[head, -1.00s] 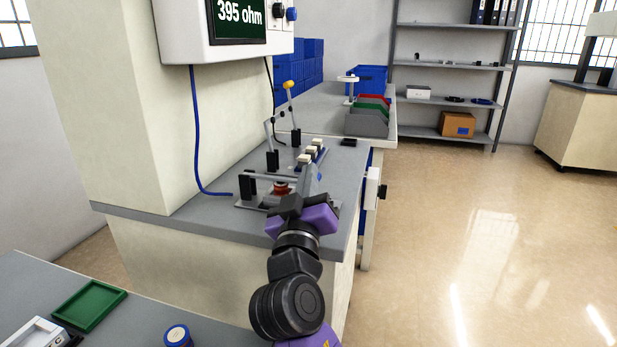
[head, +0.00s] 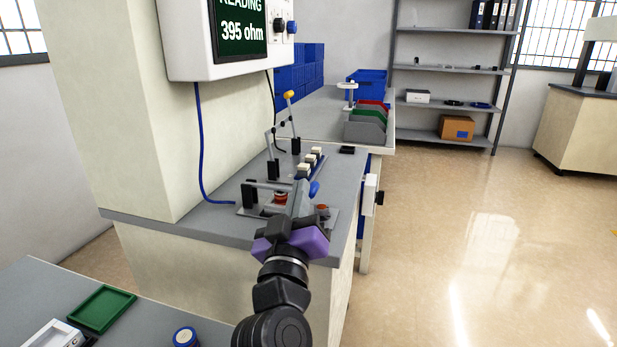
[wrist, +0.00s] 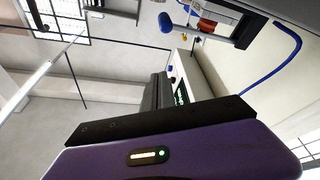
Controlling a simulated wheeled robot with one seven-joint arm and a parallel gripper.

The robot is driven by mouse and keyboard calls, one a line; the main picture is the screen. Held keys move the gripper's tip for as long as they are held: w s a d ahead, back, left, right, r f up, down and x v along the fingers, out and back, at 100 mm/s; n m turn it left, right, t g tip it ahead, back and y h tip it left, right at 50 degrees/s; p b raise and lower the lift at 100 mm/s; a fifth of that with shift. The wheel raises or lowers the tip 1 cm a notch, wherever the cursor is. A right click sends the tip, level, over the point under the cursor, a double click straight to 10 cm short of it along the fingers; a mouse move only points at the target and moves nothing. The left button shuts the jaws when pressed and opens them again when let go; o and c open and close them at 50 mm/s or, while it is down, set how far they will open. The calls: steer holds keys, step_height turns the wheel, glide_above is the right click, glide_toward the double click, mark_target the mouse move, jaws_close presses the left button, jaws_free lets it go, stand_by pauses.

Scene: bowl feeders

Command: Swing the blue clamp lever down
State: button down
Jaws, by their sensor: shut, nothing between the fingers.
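The fixture's grey plate (head: 246,211) carries black posts and a red-and-white round part (head: 281,197).
A yellow-knobbed lever (head: 289,95) stands raised behind the fixture. White-topped blocks (head: 311,160) sit beside it. A meter (head: 238,32) reading 395 ohm hangs above left, with a blue cable (head: 200,140). A green tray (head: 102,309) lies on the near table. Open floor is at right.

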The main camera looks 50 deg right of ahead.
steer(key=shift+w+v, duration=0.15)
steer(key=shift+v, duration=0.8)
steer(key=shift+w+v, duration=0.15)
steer(key=shift+v, duration=0.75)
steer(key=shift+a, duration=0.15)
steer(key=shift+s, duration=0.1)
